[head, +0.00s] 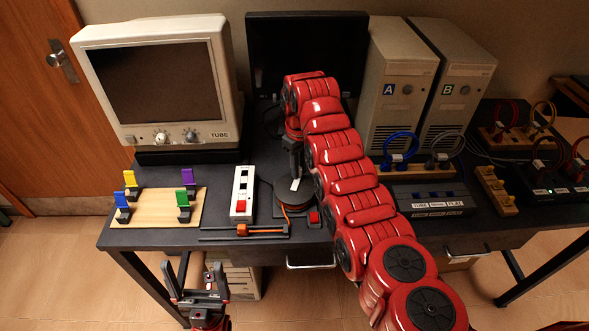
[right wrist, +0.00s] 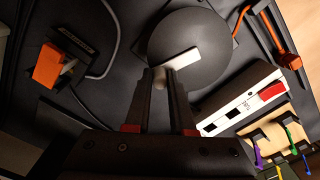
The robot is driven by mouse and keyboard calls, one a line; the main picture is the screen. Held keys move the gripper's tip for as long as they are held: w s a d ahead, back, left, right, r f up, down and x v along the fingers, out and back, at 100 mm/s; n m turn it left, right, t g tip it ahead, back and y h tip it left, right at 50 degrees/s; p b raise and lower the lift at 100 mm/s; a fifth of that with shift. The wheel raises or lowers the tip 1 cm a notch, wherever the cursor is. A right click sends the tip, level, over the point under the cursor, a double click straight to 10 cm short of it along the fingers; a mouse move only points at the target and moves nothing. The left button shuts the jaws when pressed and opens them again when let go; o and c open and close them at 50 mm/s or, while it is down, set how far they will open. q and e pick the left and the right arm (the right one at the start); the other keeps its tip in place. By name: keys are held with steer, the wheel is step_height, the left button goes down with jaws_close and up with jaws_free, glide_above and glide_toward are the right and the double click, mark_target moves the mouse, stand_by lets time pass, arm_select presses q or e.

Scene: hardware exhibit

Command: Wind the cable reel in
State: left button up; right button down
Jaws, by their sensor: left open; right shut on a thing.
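The cable reel (head: 293,203) sits on the dark table, a dark round drum with orange cable at its rim. In the right wrist view its grey disc (right wrist: 205,35) carries a white crank bar (right wrist: 182,58) with a small pale knob (right wrist: 159,78). My right gripper (head: 295,168) points down over the reel and is shut on the crank knob; the fingers partly hide the knob. My red right arm covers part of the table to the right. My left gripper (head: 194,282) is open and empty, low in front of the table's front edge.
A white box with a red switch (head: 242,194) and an orange slider on a rail (head: 264,231) lie close to the reel. A wooden board (head: 157,208) with coloured clips is further left. The TUBE monitor (head: 160,85) and two computer towers (head: 397,85) stand behind.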

mark_target(310, 192)
steer(key=shift+d+m, duration=0.25)
steer(key=shift+m, duration=0.25)
steer(key=shift+s+d+r+m+p, duration=0.1)
steer(key=shift+d+m+p, duration=0.05)
steer(key=shift+m+p, duration=0.25)
steer(key=shift+s+d+r+m+p, duration=0.1)
steer(key=shift+m+p, duration=0.15)
steer(key=shift+m, duration=0.25)
steer(key=m+p, duration=0.2)
steer(key=s+d+m+p, duration=0.1)
steer(key=m+p, duration=0.1)
steer(key=s+m+p, duration=0.1)
steer(key=m+p, duration=0.1)
steer(key=shift+d+p, duration=0.3)
steer(key=m+p, duration=0.2)
steer(key=m, duration=0.1)
steer(key=shift+s+d, duration=0.15)
steer(key=shift+s, duration=0.25)
steer(key=m+p, duration=0.1)
steer(key=s+m+p, duration=0.1)
steer(key=shift+m, duration=0.3)
steer(key=shift+s+f+m+p, duration=0.1)
steer(key=shift+s+m+p, duration=0.3)
steer(key=shift+m, duration=0.5)
steer(key=shift+s+f+m+p, duration=0.1)
steer(key=shift+s+m+p, duration=0.15)
steer(key=shift+m+p, duration=0.45)
steer(key=shift+m, duration=0.4)
